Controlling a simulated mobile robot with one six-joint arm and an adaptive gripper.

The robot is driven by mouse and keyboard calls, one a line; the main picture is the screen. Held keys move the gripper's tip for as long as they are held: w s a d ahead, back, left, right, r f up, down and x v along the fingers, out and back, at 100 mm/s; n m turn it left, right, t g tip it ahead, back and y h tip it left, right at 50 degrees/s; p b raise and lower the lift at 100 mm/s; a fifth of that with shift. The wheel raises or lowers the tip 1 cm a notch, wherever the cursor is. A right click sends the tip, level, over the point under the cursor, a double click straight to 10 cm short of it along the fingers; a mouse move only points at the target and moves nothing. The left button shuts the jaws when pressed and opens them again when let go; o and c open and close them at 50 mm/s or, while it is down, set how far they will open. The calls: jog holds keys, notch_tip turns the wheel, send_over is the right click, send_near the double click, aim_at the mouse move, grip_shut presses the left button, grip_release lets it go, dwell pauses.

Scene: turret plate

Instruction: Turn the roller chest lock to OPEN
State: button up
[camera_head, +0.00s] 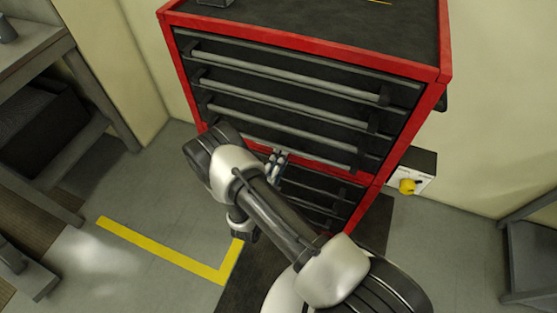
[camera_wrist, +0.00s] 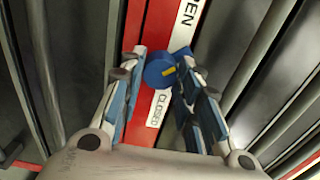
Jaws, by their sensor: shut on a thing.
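The roller chest (camera_head: 310,42) is red with dark drawers and long grey bar handles. Its lock is a round blue knob (camera_wrist: 158,72) with a short yellow mark, on the red strip between drawers in the wrist view. The OPEN label (camera_wrist: 188,14) is above the knob and the CLOSED label (camera_wrist: 157,107) below it. The mark lies roughly crosswise between the two labels. My gripper (camera_wrist: 163,66) is shut on the knob, with a finger on each side. In the head view my gripper (camera_head: 277,160) is at the chest front, and my arm hides the knob.
A wall box with a yellow knob (camera_head: 407,187) is right of the chest. A grey workbench (camera_head: 30,50) stands at the left. A yellow floor line (camera_head: 160,252) lies in front on open floor. Bar handles (camera_wrist: 55,90) run close beside my fingers.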

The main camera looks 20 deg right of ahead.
jog(key=o, duration=1.1)
jog(key=shift+c, duration=0.2)
jog(key=shift+s+a, duration=0.1)
jog(key=v, duration=1.1)
jog(key=shift+s+a, duration=0.2)
jog(key=shift+s, duration=0.15)
